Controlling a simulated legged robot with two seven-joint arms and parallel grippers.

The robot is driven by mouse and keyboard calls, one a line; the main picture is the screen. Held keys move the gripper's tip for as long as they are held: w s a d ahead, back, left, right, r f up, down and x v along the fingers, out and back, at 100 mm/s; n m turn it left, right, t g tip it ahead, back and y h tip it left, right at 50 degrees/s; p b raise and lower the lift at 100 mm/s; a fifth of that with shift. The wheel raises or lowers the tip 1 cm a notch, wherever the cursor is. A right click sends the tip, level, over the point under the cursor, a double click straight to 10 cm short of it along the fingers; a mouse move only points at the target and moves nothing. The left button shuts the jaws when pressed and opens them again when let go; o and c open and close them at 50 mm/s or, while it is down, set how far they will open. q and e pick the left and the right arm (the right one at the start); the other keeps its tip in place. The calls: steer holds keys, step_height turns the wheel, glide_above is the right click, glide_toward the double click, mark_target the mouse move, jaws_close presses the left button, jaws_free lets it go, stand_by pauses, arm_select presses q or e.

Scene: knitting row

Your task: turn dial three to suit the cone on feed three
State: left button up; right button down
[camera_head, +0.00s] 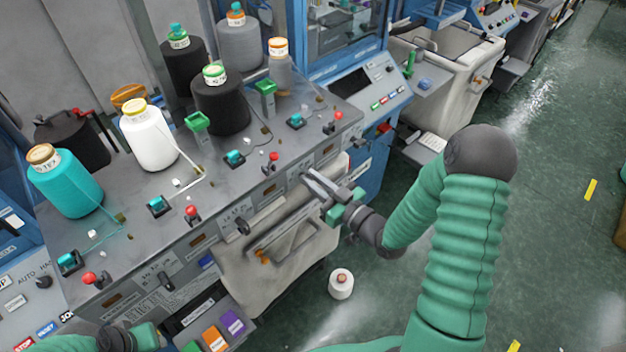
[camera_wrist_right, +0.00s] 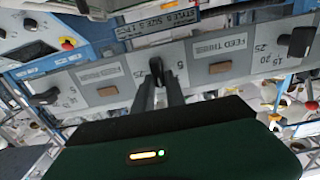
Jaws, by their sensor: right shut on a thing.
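My right gripper (camera_head: 312,182) is at the machine's front panel, its fingers closed around a small dark dial knob (camera_wrist_right: 156,68) in the right wrist view. That dial has a 5 at its right and sits between two feed labels; the label on its right reads FEED THREE (camera_wrist_right: 221,44). The fingers hide most of the knob in the head view. A black cone with a green top (camera_head: 221,105) stands on the machine top, third from the left in the front row. My left gripper (camera_head: 135,339) is at the bottom left edge; its jaws are not clear.
Other dials are at the left (camera_wrist_right: 45,97) and right (camera_wrist_right: 297,42) in the right wrist view. A turquoise cone (camera_head: 66,183), a white cone (camera_head: 149,138) and a grey cone (camera_head: 280,70) share the front row. A small white cone (camera_head: 341,284) is on the floor.

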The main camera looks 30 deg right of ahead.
steer(key=shift+m, duration=0.4)
steer(key=shift+w+d+f+m+p, duration=0.15)
steer(key=shift+m+p, duration=0.25)
steer(key=shift+m, duration=0.75)
steer(key=shift+s+d+m+p, duration=0.15)
steer(key=shift+m+p, duration=0.3)
steer(key=shift+m, duration=0.75)
steer(key=shift+w+d+f+m+p, duration=0.15)
steer(key=shift+m+p, duration=0.25)
steer(key=shift+m, duration=0.75)
steer(key=c, duration=1.5)
jaws_free()
steer(key=shift+o, duration=0.5)
steer(key=shift+d, duration=0.15)
